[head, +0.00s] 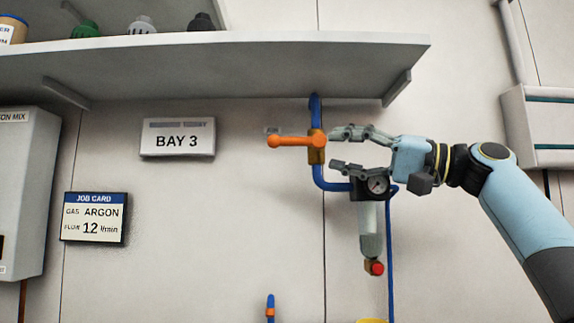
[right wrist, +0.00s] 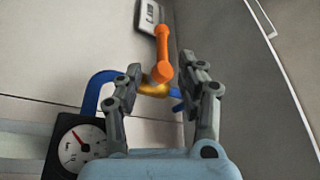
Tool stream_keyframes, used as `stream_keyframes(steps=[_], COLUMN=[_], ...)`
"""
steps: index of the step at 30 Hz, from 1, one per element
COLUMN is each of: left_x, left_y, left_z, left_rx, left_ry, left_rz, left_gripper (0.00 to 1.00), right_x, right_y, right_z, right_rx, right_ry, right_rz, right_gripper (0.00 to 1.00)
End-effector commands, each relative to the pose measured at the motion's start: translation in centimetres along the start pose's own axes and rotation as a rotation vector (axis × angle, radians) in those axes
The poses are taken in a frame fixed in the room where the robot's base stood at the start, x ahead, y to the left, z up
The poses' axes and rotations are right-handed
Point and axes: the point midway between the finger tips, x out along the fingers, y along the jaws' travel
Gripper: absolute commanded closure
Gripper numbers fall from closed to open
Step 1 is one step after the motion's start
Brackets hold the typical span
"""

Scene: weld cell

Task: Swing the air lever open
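The orange air lever (head: 295,141) lies level in the head view, pointing left from a brass valve body (head: 316,155) on the upright blue pipe (head: 315,108). My right gripper (head: 336,148) is open and empty, just right of the valve, one finger above the other. In the right wrist view the lever (right wrist: 163,52) shows beyond and between the open fingertips of my right gripper (right wrist: 160,68). I see no clear contact with the lever. My left gripper is not in view.
A pressure gauge (head: 376,185) with a clear bowl (head: 370,230) hangs just below my right gripper. A shelf (head: 300,50) juts out above the pipe. The BAY 3 sign (head: 178,140) and the job card (head: 94,218) are at left. The wall between them and the lever is clear.

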Motion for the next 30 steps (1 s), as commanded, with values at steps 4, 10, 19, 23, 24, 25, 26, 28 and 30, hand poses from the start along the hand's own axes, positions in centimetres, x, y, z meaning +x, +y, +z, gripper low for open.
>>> stream_keyframes(steps=[4,10,19,23,24,25,26,28,30], left_x=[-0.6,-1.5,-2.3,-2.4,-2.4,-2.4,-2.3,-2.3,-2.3], left_y=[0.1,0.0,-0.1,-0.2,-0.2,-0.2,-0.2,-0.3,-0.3], left_z=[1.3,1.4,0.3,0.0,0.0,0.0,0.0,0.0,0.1], left_rx=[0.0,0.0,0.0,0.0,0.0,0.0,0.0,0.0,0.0], left_ry=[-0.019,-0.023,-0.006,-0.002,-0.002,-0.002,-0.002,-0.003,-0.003], left_rz=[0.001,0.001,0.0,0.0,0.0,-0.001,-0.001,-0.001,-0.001], left_gripper=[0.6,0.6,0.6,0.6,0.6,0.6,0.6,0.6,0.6], right_x=[1.8,5.9,10.1,10.7,10.7,10.7,10.7,10.7,10.7], right_y=[-0.6,-0.6,-0.5,-0.3,-0.3,-0.3,-0.3,-0.3,-0.3], right_z=[-0.2,-0.2,-0.1,-0.1,-0.1,-0.1,-0.1,-0.1,-0.1], right_rx=[0.004,0.003,0.001,0.0,0.0,0.0,0.0,0.0,0.0], right_ry=[-0.002,-0.002,-0.001,-0.001,-0.001,-0.001,-0.001,-0.001,-0.001], right_rz=[-0.012,-0.011,-0.007,-0.006,-0.005,-0.005,-0.005,-0.005,-0.005], right_gripper=[0.61,0.61,0.61,0.61,0.61,0.61,0.61,0.61,0.62])
